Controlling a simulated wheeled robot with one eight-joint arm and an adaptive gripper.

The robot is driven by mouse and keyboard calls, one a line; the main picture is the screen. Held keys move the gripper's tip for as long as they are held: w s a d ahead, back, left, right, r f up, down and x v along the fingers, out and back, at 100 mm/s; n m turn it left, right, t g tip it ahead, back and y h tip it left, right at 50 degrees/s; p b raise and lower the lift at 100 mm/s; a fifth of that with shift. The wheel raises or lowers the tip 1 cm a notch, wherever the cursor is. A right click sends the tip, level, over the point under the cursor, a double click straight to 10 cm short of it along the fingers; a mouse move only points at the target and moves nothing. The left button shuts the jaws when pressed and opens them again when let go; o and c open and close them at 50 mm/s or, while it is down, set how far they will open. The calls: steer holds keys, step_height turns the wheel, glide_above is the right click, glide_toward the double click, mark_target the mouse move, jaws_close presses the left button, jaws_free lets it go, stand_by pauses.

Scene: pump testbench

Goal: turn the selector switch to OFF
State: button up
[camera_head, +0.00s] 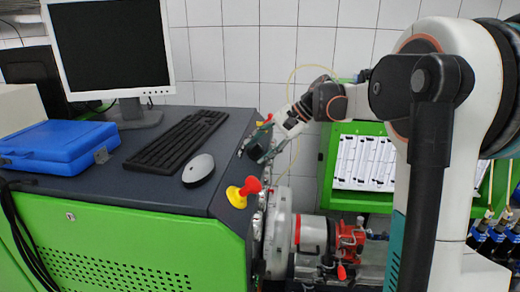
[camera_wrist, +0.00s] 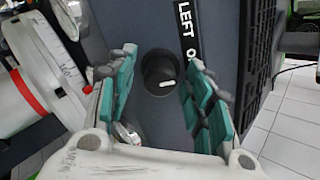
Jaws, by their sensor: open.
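The selector switch (camera_wrist: 160,74) is a round black knob with a white pointer mark on a dark grey panel, in the wrist view. The mark lies nearly level across the knob. A black label strip (camera_wrist: 187,28) above it reads "LEFT O", the rest hidden by a finger. My gripper (camera_wrist: 161,64) is open, its teal-padded fingers on either side of the knob, with a visible gap on each side. In the head view my gripper (camera_head: 258,146) is at the right edge of the bench, where the switch cannot be made out.
A red mushroom button on a yellow base (camera_head: 243,191) stands on the bench edge near my gripper. A keyboard (camera_head: 177,139), mouse (camera_head: 198,169), monitor (camera_head: 108,45) and blue case (camera_head: 58,146) occupy the bench top. The pump assembly (camera_head: 312,235) lies to the right.

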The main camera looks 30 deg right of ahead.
steer(key=v, duration=1.1)
steer(key=shift+s+r, duration=0.15)
steer(key=shift+r, duration=0.1)
steer(key=shift+d, duration=0.2)
